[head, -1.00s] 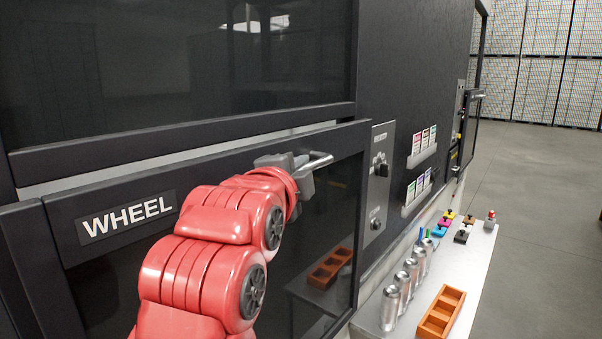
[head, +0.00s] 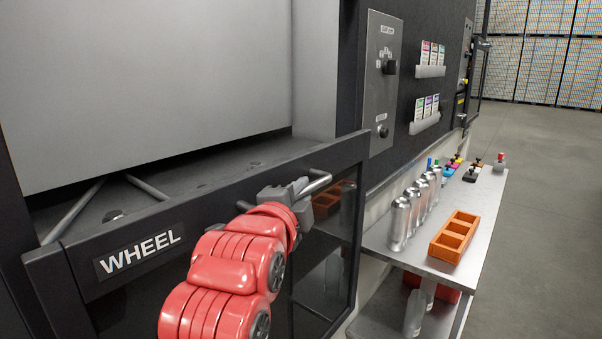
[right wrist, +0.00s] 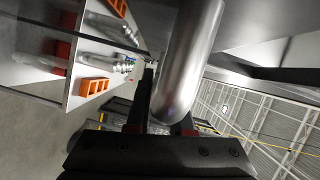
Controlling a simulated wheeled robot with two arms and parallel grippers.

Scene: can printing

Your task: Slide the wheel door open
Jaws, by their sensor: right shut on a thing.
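The wheel door (head: 140,285) is a black-framed dark glass panel with a white WHEEL label (head: 140,250). It sits low on the machine, its top edge near the bottom of the control panel. Above it the machine interior (head: 190,90) is exposed, with light grey walls and slanted rods. A metal bar handle (head: 316,184) is at the door's upper right. My right gripper (head: 290,192) is shut on this handle, its red arm in front of the door. In the right wrist view the handle (right wrist: 190,60) rises from between the jaws (right wrist: 160,128). My left gripper is not in view.
A grey control panel (head: 380,85) with knobs is right of the opening. A metal table (head: 430,268) to the right holds several silver cans (head: 400,222), an orange divided tray (head: 455,236) and small coloured items. Open floor (head: 550,200) lies further right.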

